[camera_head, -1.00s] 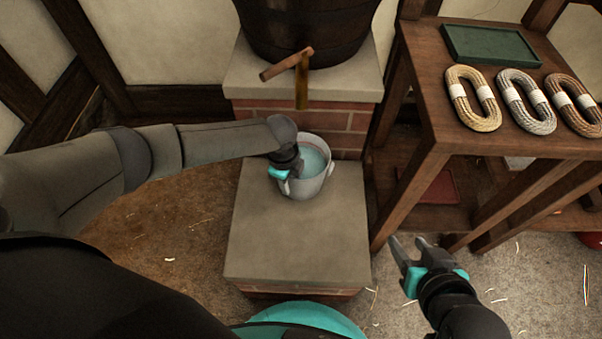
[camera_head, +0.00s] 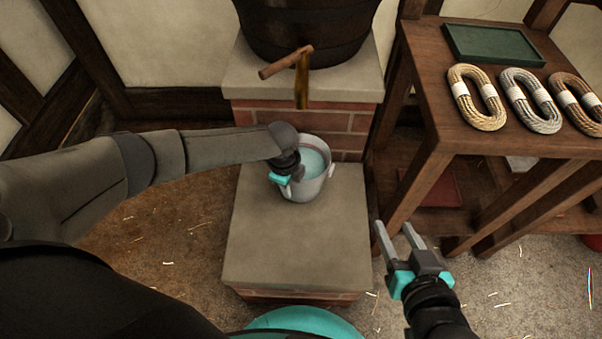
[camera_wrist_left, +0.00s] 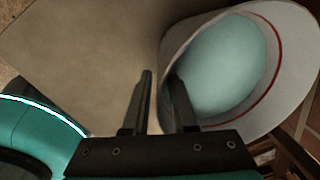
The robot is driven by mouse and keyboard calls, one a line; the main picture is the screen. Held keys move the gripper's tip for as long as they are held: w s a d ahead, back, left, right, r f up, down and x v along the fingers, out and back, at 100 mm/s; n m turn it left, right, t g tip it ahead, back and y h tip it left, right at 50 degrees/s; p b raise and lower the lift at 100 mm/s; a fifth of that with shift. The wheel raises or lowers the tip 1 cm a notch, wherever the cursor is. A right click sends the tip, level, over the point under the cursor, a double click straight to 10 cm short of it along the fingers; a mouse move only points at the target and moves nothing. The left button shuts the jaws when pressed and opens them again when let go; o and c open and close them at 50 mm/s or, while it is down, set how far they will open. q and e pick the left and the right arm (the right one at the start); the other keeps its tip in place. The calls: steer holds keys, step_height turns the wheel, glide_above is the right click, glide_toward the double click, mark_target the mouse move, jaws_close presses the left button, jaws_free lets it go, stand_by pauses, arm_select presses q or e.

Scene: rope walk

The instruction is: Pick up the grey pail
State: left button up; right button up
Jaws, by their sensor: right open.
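The grey pail (camera_head: 313,188) stands upright on the stone-topped block, with pale blue-green content inside. My left gripper (camera_head: 292,176) is at the pail's left rim. In the left wrist view, its fingers (camera_wrist_left: 160,100) are close together, one outside and one inside the pail wall (camera_wrist_left: 295,75), shut on it. The pail shows no clear lift off the block. My right gripper (camera_head: 400,240) is open and empty, to the right of the block.
The stone-topped block (camera_head: 290,245) has bare room in front of the pail. A dark barrel (camera_head: 310,30) with a wooden tap (camera_head: 302,80) stands behind, above the pail. A wooden table (camera_head: 430,100) at right holds rope coils (camera_head: 477,97) and a green tray (camera_head: 490,43).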

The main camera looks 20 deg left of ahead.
arm_select(q)
jaws_close()
stand_by(1.1)
